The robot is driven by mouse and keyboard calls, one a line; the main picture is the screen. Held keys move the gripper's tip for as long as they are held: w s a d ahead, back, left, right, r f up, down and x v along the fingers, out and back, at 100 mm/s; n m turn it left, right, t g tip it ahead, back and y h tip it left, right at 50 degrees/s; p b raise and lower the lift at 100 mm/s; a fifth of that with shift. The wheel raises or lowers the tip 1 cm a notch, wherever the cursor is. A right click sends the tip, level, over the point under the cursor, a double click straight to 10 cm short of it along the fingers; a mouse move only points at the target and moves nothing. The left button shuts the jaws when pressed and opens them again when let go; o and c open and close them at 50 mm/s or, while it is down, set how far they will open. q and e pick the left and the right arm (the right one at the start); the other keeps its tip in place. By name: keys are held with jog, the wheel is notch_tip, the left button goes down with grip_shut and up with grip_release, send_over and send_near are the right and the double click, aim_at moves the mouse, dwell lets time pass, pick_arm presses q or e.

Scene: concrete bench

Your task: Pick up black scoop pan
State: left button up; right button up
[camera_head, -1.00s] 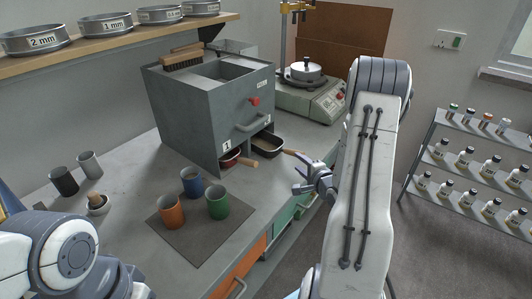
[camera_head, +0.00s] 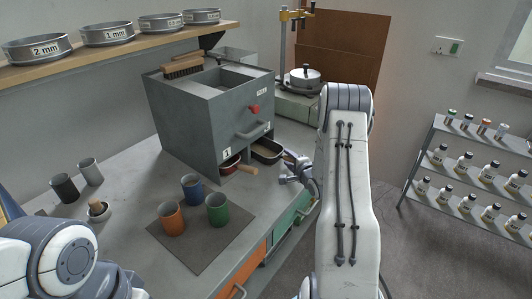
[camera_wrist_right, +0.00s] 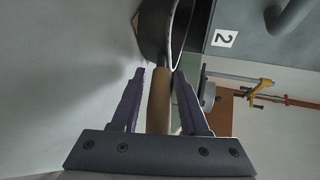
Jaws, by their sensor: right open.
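The black scoop pan (camera_head: 267,150) sits in the right-hand opening at the foot of the grey box, its rim sticking out. The right wrist view shows the dark pan (camera_wrist_right: 154,28) at the top, with its wooden handle (camera_wrist_right: 160,100) running down between my right gripper's fingers. My right gripper (camera_head: 289,164) is open around the handle, one finger on each side; whether either touches it I cannot tell. In the head view the gripper covers most of the handle. My left arm shows at the lower left, but its gripper is out of view.
A red pan (camera_head: 231,162) with a wooden handle sits in the opening marked 1 of the grey box (camera_head: 190,125). Orange (camera_head: 171,220), blue (camera_head: 192,188) and green (camera_head: 217,210) cups stand on a dark mat in front. A bottle rack (camera_head: 470,165) stands at right.

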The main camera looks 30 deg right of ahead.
grip_shut()
dwell(1.4)
